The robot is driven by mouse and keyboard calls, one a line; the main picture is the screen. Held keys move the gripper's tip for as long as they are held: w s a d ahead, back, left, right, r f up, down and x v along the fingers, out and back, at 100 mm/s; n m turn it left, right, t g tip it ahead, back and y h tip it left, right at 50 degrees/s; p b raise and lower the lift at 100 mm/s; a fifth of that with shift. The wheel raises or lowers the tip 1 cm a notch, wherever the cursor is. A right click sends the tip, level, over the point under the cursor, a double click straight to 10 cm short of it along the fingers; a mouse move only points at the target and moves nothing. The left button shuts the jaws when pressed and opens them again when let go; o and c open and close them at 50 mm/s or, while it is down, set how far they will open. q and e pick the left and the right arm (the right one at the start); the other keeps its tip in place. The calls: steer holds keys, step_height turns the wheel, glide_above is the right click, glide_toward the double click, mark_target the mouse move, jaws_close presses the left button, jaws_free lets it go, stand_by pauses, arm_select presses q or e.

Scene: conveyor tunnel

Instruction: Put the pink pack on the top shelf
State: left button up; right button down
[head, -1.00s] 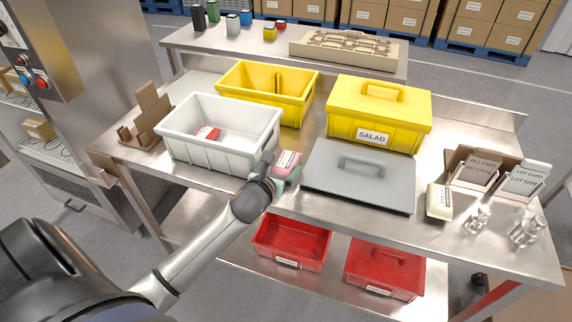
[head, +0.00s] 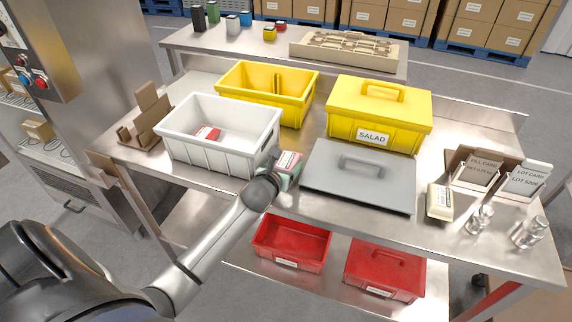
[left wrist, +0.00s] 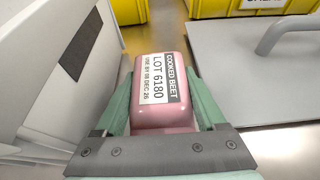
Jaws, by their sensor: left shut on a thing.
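The pink pack (head: 288,160), with a white label reading COOKED BEET, LOT 6180, is held in my left gripper (head: 281,168). In the left wrist view the pack (left wrist: 163,90) sits between the two green fingers of the gripper (left wrist: 165,110), which touch its sides. The gripper is between the white crate (head: 220,155) and the grey lid, at the front of the steel table. I cannot tell whether the pack touches the table. Wire shelves (head: 45,148) show in the steel cabinet at the left, partly out of frame. My right gripper is not in view.
A red labelled pack (head: 207,134) lies in the white crate. Yellow crates (head: 300,108) (head: 350,130) stand behind. The grey lid (head: 330,182) lies to the right. Red bins (head: 262,238) (head: 412,270) are on the lower shelf. A brown card holder (head: 150,122) stands at the table's left end.

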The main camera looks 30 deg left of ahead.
mark_target(286, 160)
arm_select(q)
steer(key=c, duration=0.7)
jaws_close()
steer(key=shift+r, duration=0.15)
steer(key=shift+r, duration=0.6)
step_height(286, 160, up, 2)
steer(key=shift+r, duration=0.1)
steer(key=s+r+p, duration=0.1)
steer(key=s+r, duration=0.1)
steer(key=s+d+r, duration=0.1)
steer(key=s+r, duration=0.1)
steer(key=r, duration=0.1)
steer(key=shift+s+r+p, duration=0.15)
steer(key=shift+s+p, duration=0.15)
steer(key=shift+p, duration=0.05)
steer(key=v, duration=1)
steer(key=w+d+r+m+h, duration=0.2)
steer(key=w+d+r+h, duration=0.1)
steer(key=d+r, duration=0.8)
step_height(286, 160, up, 4)
steer(key=shift+w+d+r+m+t, duration=0.1)
steer(key=shift+w+d+m+t, duration=0.25)
steer(key=shift+w, duration=0.15)
